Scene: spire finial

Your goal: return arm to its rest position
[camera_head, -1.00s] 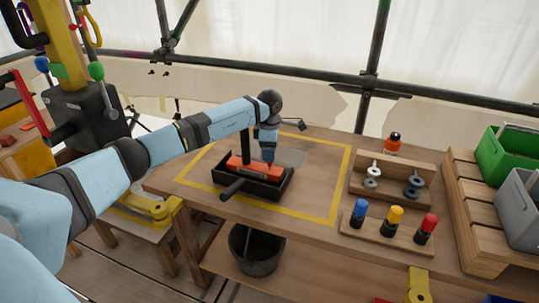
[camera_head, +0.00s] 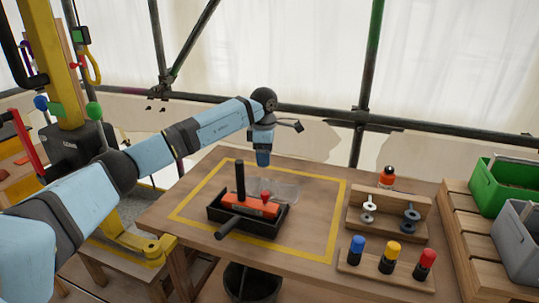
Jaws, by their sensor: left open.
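My left arm reaches in from the left in the head view, and its end (camera_head: 263,157) hangs above the back of the workbench (camera_head: 320,273). The left gripper's fingers are too small to make out; it is apart from the things below and holds nothing that I can see. Below it, a black tray (camera_head: 214,214) holds an orange block (camera_head: 245,204) and stands inside a yellow taped outline. A black upright post (camera_head: 240,178) rises at the tray. My right gripper is not in view.
A wooden rack (camera_head: 400,225) with metal parts and an orange-capped bottle (camera_head: 386,176) stands at right. Blue, yellow and red-topped pieces (camera_head: 390,257) stand in front. Green (camera_head: 500,186) and grey (camera_head: 518,240) bins sit far right. Scaffold poles run behind; air above the bench is free.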

